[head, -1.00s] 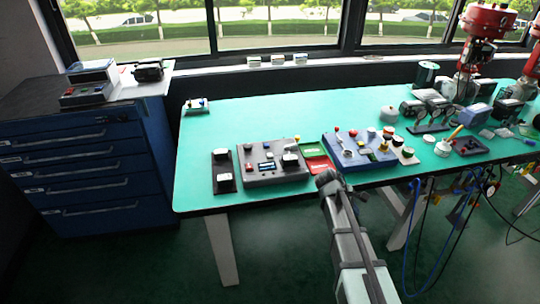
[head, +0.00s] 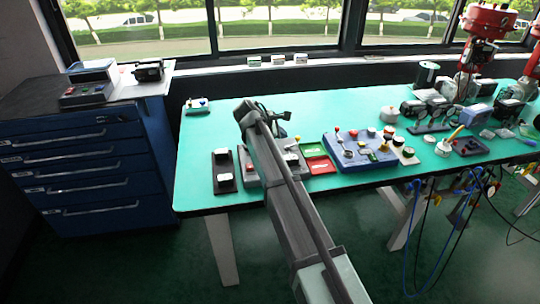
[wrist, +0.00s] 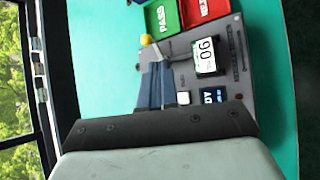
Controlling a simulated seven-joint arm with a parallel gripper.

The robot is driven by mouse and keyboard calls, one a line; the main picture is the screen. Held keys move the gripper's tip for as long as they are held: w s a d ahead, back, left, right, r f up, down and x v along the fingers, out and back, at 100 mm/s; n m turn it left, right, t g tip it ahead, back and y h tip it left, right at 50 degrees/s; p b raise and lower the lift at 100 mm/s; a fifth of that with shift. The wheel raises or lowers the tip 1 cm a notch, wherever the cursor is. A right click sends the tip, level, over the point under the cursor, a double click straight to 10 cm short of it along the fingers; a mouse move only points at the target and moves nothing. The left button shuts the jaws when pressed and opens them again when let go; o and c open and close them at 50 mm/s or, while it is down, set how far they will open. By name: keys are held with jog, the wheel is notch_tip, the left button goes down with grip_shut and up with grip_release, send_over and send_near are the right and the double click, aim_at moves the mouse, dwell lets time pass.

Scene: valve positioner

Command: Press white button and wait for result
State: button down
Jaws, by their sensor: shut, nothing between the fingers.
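A small white button (wrist: 183,98) sits on the grey panel (wrist: 232,85) in the wrist view. It lies between my fingers and a dark screen (wrist: 210,97) whose text is partly cut off. My gripper (wrist: 155,70) is shut and empty, its fingers just left of the button in the wrist view; I cannot tell how high they are above the panel. My arm hides much of the panel there, and I cannot make out the white button.
A green PASS tray (wrist: 165,17) and red REJECT tray (wrist: 200,10) adjoin the panel. A blue control box (head: 355,150) stands right. The back left bench is mostly clear.

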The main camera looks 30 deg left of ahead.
jog(key=shift+y, duration=0.4)
jog(key=a, duration=0.3)
jog(key=a+r, duration=0.1)
jog(key=shift+s+a, duration=0.35)
jog(key=shift+a, duration=0.05)
jog(key=shift+f, duration=0.1)
jog(key=shift+f, duration=4.35)
jog(key=shift+f, duration=0.1)
jog(key=shift+f, duration=0.3)
jog(key=shift+f, duration=0.4)
jog(key=shift+r, duration=0.8)
